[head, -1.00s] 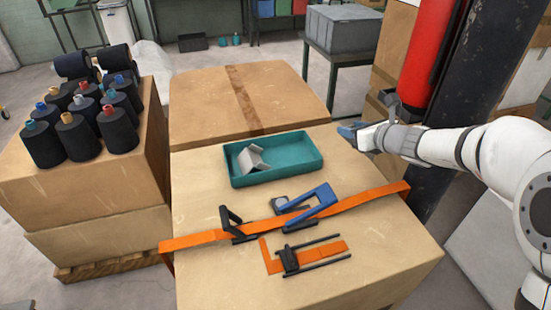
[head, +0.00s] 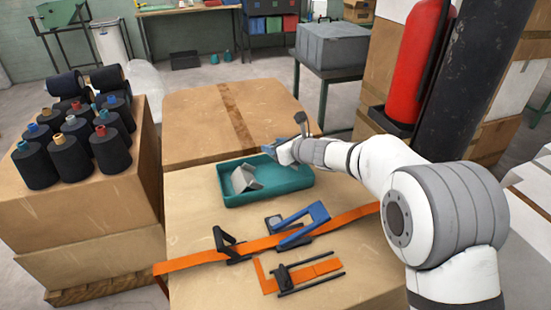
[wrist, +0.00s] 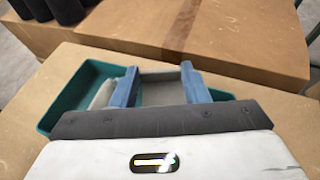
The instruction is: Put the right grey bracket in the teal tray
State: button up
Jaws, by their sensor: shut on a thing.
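The teal tray (head: 290,188) sits on the large cardboard box, and it also shows in the wrist view (wrist: 52,105). One pale grey bracket (head: 245,180) lies tilted in its left half; part of it shows left of the fingers in the wrist view (wrist: 103,94). My gripper (head: 282,152) is above the tray's right part. In the wrist view its blue fingers (wrist: 160,84) are shut on another grey bracket (wrist: 162,92), which spans the gap between them. In the head view I cannot make out the held bracket.
In front of the tray lie an orange strap (head: 190,267), a blue-handled tool (head: 303,222) and black metal parts (head: 295,280). Dark thread cones (head: 70,158) stand on boxes at left. A red cylinder (head: 415,70) and dark post stand behind my arm.

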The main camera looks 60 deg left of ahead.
jog(key=shift+f, duration=1.65)
jog(key=shift+f+b, duration=0.15)
jog(key=shift+b, duration=0.2)
jog(key=o, duration=1)
jog(key=shift+r+p, duration=0.3)
jog(key=b+v, duration=0.1)
jog(key=v, duration=1.1)
